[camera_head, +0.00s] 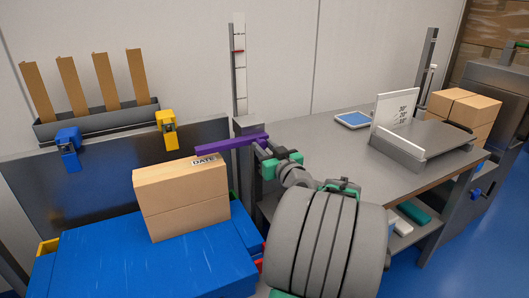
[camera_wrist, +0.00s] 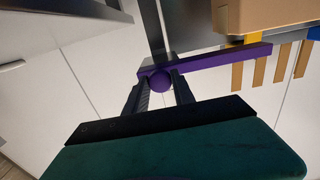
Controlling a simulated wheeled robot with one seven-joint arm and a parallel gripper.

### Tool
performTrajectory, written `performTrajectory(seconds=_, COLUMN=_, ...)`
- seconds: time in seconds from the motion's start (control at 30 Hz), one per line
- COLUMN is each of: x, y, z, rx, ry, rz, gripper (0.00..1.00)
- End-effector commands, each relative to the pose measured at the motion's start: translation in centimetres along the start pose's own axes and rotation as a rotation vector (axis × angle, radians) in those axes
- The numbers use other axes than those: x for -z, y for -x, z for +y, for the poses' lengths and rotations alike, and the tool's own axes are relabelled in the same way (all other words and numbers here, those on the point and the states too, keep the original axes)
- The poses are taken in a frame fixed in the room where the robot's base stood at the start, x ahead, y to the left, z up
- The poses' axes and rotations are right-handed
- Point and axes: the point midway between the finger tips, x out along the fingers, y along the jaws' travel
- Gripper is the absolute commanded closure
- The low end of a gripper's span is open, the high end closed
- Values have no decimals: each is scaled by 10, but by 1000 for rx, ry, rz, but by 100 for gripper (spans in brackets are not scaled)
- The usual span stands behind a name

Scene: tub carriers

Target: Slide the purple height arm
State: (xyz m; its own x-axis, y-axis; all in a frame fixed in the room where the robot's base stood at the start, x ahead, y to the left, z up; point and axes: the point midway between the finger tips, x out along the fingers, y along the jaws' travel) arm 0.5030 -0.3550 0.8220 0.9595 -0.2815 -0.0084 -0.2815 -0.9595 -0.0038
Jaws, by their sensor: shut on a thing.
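The purple height arm (camera_head: 225,144) is a flat bar that reaches left from a vertical post, just above the top box with the DATE label. Part of the post is hidden behind the arm and gripper.
Two stacked cardboard boxes (camera_head: 182,203) stand on a blue tub (camera_head: 130,262) under the bar's left end. A grey table (camera_head: 315,165) to the right holds a blue-topped device (camera_head: 353,119) and an angled white panel (camera_head: 392,118). A dark tray (camera_head: 95,122) of cardboard strips stands behind the tub.

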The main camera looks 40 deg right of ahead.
Motion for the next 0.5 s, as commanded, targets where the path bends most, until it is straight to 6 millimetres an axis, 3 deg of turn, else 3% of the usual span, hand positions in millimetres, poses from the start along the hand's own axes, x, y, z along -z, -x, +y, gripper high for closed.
performTrajectory(seconds=0.03, x=25, y=0, z=0, rx=0, ry=10, rz=15, gripper=100)
performTrajectory(seconds=0.2, x=53, y=0, z=0, rx=-1, ry=8, rz=15, gripper=100)
performTrajectory(seconds=0.5, x=58, y=0, z=0, rx=-1, ry=10, rz=19, gripper=100)
